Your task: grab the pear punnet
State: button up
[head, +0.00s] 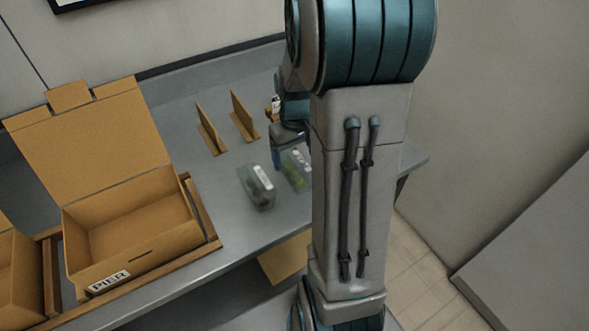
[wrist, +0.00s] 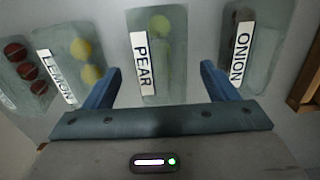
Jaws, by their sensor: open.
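The pear punnet (wrist: 157,85) is a clear tray with green fruit and a white PEAR label. In the wrist view it lies at the top middle, between the two blue fingers of my gripper (wrist: 157,82). My gripper is open, and the picture does not show whether the fingers touch the punnet. In the head view a punnet with green fruit (head: 297,170) sits on the grey table beside my arm, partly hidden by it.
The wrist view shows an onion punnet (wrist: 240,65) on the right, and a lemon punnet (wrist: 72,65) and a punnet of red fruit (wrist: 22,68) on the left. An open PIER box (head: 137,254) stands left in the head view. Two cardboard dividers (head: 244,116) stand behind.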

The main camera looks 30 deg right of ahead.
aim_at(295, 159)
jog(key=shift+s+f, duration=0.1)
jog(key=shift+f, duration=1.85)
jog(key=c, duration=1.1)
jog(key=shift+r, duration=0.15)
